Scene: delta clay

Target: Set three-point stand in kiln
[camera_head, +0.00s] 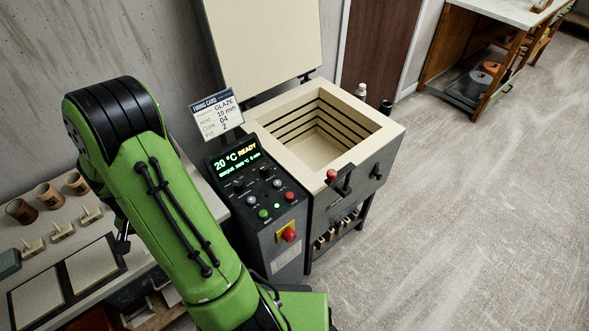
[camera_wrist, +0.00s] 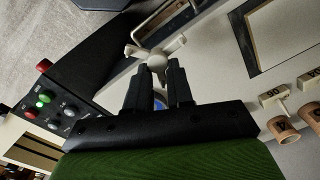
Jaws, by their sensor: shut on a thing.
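My gripper (camera_wrist: 160,80) is shut on a white three-point stand (camera_wrist: 154,48), which sits at the fingertips in the wrist view with its arms spread out. In the head view my arm hides most of the gripper and the stand. The kiln (camera_head: 330,125) stands at the centre of the head view with its lid (camera_head: 265,40) raised. Its square chamber looks empty, with dark grooves along the walls. My gripper is over the worktable, left of the kiln and outside it.
The kiln's control panel (camera_head: 250,185) reads 20 °C READY, with a firing card (camera_head: 218,112) above it. Several brown cups (camera_head: 48,196) and small labelled pieces (camera_head: 62,231) stand on the worktable (camera_head: 108,222) beside flat pale slabs (camera_head: 92,262). The floor right of the kiln is clear.

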